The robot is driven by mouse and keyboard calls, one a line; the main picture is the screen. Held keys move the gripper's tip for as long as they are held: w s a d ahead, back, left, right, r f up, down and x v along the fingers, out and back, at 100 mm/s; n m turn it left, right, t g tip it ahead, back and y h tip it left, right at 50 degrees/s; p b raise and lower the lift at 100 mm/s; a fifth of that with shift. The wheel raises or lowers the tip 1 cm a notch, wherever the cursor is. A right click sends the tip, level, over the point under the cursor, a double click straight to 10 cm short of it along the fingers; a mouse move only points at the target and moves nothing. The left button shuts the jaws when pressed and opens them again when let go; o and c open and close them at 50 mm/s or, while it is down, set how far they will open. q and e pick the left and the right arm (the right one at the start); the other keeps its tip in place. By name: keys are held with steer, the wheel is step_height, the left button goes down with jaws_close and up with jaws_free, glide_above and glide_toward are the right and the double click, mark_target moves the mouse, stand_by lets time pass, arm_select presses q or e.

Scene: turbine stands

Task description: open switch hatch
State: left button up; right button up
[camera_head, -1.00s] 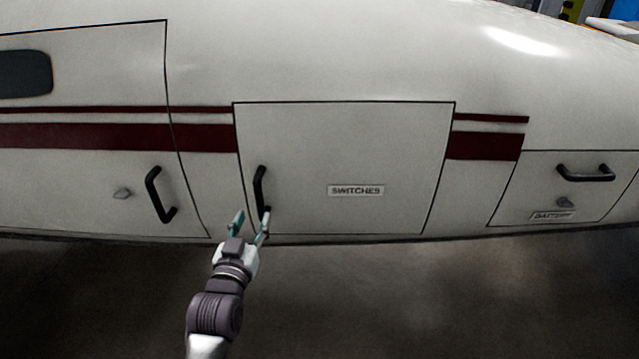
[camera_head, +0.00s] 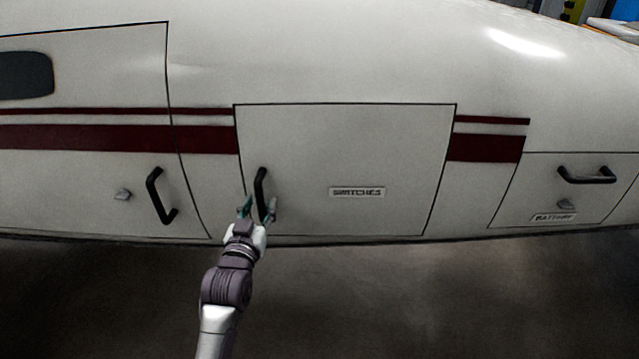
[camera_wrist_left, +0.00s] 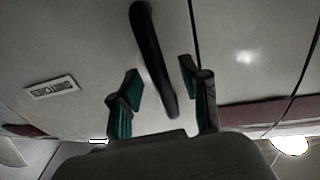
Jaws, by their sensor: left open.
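The switch hatch (camera_head: 345,145) is a white panel in the fuselage side with a black outline, lying flush with the surface around it. It bears a label (camera_head: 357,192) reading SWITCHES. Its black handle (camera_head: 261,190) stands upright near its left edge. My left gripper (camera_head: 258,208) is open at the handle's lower end, with a green-padded finger on each side. In the left wrist view the handle (camera_wrist_left: 152,60) runs down between the two open fingers (camera_wrist_left: 161,92), with a gap to each finger. My right gripper is not in view.
A door with a black handle (camera_head: 160,196) and a small grey latch (camera_head: 122,195) is at the left. A battery hatch with a black handle (camera_head: 587,175) is at the right. The dark floor (camera_head: 400,300) below is clear.

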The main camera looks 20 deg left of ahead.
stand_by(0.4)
arm_select(q)
steer(key=shift+p, duration=0.3)
jaws_close()
